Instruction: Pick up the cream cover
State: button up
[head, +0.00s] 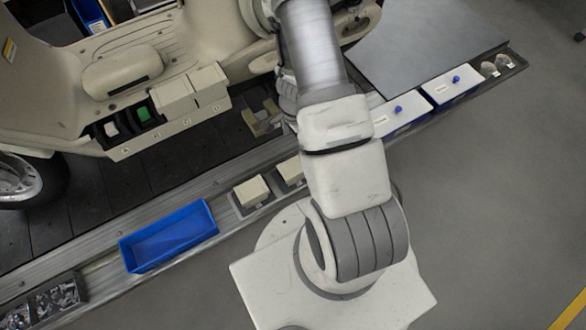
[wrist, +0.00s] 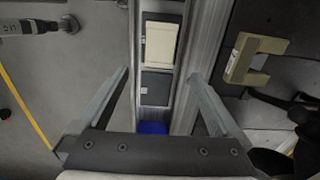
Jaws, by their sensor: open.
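In the head view, two cream block-like covers sit in grey slots on the rail: one cream cover (head: 252,190) in plain sight, and another cream cover (head: 291,169) partly hidden by my arm. In the wrist view, one cream cover (wrist: 160,45) lies flat in a dark slot, ahead of my gripper (wrist: 158,72). The jaws are wide apart and empty, their fingers on either side of the slot row. I cannot tell which of the two covers this is.
An empty-looking slot (wrist: 156,88) and a blue container (wrist: 152,127) follow in the row. In the head view, a blue bin (head: 168,238) sits left on the rail; a cream vehicle body (head: 125,70) stands behind.

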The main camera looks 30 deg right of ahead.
aim_at(293, 167)
notch_tip(293, 167, down, 18)
jog(key=b, duration=0.6)
jog(key=shift+r, duration=0.4)
jog(key=c, duration=1.4)
